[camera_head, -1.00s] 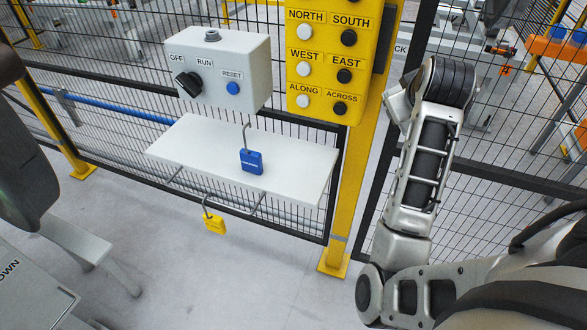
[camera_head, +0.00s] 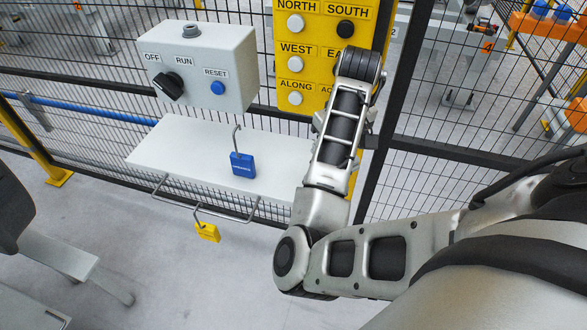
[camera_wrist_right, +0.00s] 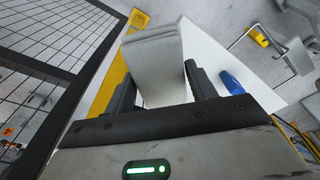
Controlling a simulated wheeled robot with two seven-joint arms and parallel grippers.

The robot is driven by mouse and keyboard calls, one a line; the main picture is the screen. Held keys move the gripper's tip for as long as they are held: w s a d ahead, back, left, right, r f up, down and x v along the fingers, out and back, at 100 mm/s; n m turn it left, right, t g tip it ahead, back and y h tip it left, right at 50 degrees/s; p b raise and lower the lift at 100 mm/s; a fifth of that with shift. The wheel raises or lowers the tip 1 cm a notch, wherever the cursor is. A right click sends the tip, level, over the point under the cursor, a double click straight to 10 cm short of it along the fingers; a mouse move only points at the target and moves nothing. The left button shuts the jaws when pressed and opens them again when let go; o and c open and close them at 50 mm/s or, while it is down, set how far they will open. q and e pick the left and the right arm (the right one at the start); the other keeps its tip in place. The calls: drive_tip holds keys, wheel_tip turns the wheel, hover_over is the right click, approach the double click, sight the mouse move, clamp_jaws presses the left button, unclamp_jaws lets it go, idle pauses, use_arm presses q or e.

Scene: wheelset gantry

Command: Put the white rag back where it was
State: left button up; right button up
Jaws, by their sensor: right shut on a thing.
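In the right wrist view, a folded pale grey-white cloth, the white rag (camera_wrist_right: 155,55), stands up between the black fingers of my right gripper (camera_wrist_right: 160,82). The gripper is shut on its lower part. Behind it lies the white shelf (camera_wrist_right: 208,58); I cannot tell whether the rag touches it. In the head view, my right arm reaches up at the shelf's right end. It hides the rag and the gripper there. The white shelf (camera_head: 175,145) is fixed at the mesh fence, below a grey switch box. My left gripper is not in view.
A blue padlock (camera_head: 242,166) is at the middle of the shelf. A yellow padlock (camera_head: 208,232) hangs from the wire rail below. The grey switch box (camera_head: 205,65) and the yellow button panel (camera_head: 313,60) stand close above. The shelf's left part is bare.

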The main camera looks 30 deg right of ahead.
drive_tip(key=w, duration=0.1)
drive_tip(key=w+a+f, duration=0.1)
drive_tip(key=w, duration=0.1)
drive_tip(key=shift+a+f, duration=0.15)
drive_tip(key=shift+a, duration=0.05)
hover_over(294, 178)
drive_tip(key=s, duration=0.1)
drive_tip(key=f, duration=0.5)
drive_tip(key=shift+s+d+f, duration=0.1)
drive_tip(key=shift+d+f, duration=0.1)
drive_tip(key=shift+w+a+f, duration=0.2)
drive_tip(key=shift+w+f, duration=0.15)
drive_tip(key=shift+f, duration=1.75)
drive_tip(key=o, duration=1)
wheel_tip(294, 178, up, 12)
drive_tip(key=s, duration=0.1)
drive_tip(key=shift+s, duration=0.2)
